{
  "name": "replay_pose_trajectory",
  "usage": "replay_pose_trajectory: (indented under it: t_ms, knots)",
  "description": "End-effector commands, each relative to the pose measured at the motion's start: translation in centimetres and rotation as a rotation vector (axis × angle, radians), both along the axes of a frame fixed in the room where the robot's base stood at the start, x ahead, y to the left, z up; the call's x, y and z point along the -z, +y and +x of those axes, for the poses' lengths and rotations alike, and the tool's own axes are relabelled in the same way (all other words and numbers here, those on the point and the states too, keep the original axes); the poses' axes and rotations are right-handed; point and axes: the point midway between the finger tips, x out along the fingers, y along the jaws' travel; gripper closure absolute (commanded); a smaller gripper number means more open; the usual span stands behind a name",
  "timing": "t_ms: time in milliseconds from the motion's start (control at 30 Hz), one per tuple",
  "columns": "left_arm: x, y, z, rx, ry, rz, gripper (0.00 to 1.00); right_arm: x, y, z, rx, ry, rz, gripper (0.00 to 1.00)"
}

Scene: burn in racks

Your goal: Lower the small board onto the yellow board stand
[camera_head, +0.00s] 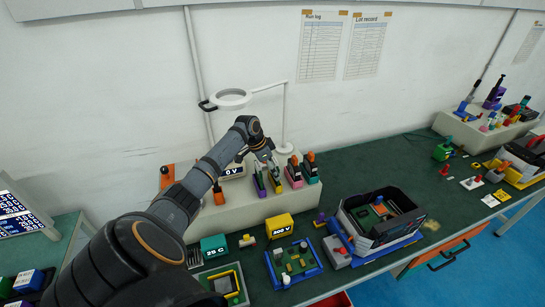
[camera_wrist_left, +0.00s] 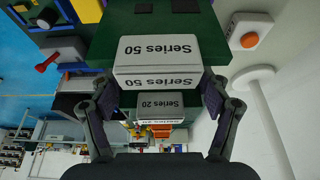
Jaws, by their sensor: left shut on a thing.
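My left gripper (camera_head: 264,155) reaches over the back of the green bench, above the pale raised shelf. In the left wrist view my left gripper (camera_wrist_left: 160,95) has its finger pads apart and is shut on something. A yellow frame (camera_head: 237,270) at the bench's front left may be the yellow board stand, partly hidden by my arm. My right gripper is out of view.
In front are a yellow 300 V display (camera_head: 280,226), a blue tray (camera_head: 312,270) and a grey bin (camera_head: 345,220). Bare bench (camera_head: 385,160) shows right of the shelf.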

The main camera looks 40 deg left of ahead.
Motion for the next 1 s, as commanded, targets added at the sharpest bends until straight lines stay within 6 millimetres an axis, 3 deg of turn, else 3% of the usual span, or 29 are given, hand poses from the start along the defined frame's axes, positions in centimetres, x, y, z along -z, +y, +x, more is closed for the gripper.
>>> replay_pose_trajectory:
  t_ms: [100, 133, 300, 733, 1000]
  knots:
    - [0.0, 0.0, 0.0, 0.000, 0.000, 0.000, 0.55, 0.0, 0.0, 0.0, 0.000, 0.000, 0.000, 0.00]
    - [0.0, 0.0, 0.0, 0.000, 0.000, 0.000, 0.22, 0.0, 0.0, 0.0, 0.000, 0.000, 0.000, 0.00]
    - [0.0, 0.0, 0.0, 0.000, 0.000, 0.000, 0.00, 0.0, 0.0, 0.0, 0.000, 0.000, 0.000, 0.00]
    - [-0.6, 0.3, -0.2, -0.001, 0.000, 0.003, 0.00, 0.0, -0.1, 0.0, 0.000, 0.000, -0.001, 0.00]
    - [-6.2, 1.4, -2.3, 0.000, 0.000, 0.007, 0.00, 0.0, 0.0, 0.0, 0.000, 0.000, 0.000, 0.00]
